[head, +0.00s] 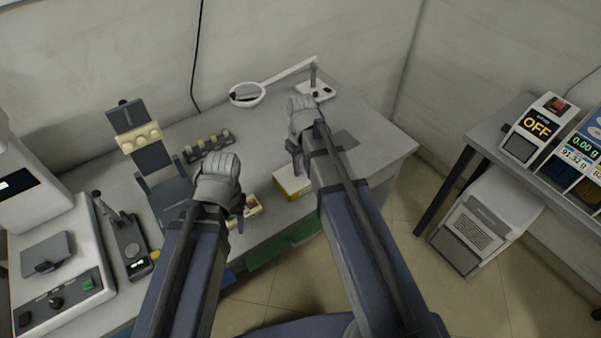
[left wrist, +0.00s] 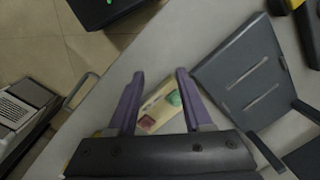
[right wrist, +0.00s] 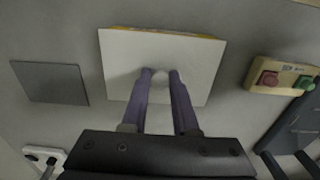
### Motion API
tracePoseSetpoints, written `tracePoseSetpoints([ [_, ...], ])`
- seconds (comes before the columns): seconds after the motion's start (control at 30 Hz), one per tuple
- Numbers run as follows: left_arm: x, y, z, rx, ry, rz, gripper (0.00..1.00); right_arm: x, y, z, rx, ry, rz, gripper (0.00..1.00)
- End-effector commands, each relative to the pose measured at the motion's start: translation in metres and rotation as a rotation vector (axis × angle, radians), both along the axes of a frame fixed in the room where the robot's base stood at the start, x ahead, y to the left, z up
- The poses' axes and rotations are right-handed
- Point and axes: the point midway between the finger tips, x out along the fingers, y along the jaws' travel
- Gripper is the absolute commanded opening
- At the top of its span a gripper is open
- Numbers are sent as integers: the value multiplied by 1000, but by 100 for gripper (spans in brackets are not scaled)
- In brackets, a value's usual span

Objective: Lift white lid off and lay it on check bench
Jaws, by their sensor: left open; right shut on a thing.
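A square white lid (right wrist: 125,55) with a small round knob fills the middle of the right wrist view. My right gripper (right wrist: 160,75) is shut on that knob. The yellow box (right wrist: 207,36) shows as a thin edge behind the lid; I cannot tell whether a gap separates them. In the head view the yellow box (head: 294,190) stands near the front edge of the grey bench (head: 385,150), below my right gripper (head: 297,163). My left gripper (left wrist: 160,85) is open and empty, above a cream block with red and green buttons (left wrist: 155,107).
A flat grey square plate (right wrist: 50,82) lies on the bench beside the box. A magnifier lamp (head: 247,94) stands at the back. A dark stand (head: 170,198) and a row of small pieces (head: 208,145) are on the left. A side table (head: 490,130) is at right.

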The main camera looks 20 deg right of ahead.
Motion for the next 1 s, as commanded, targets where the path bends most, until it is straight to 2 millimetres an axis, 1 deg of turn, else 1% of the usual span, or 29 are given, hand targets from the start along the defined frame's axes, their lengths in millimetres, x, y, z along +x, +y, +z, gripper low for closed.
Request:
tracePoseSetpoints([
  [0.17, 0, 0, 8, 0, 0, 0, 50, 0, 1, 7, 1, -1, 1, 0],
  [0.8, 0, 0, 69, 0, 0, 0, 50, 0, 0, 69, 1, -1, 0, 0],
  [0.9, 0, 0, 72, 0, 0, 0, 50, 0, 0, 72, 1, -1, 0, 0],
  [1.0, 0, 0, 70, 0, 0, 0, 50, 0, 0, 70, 0, -1, 0, 0],
])
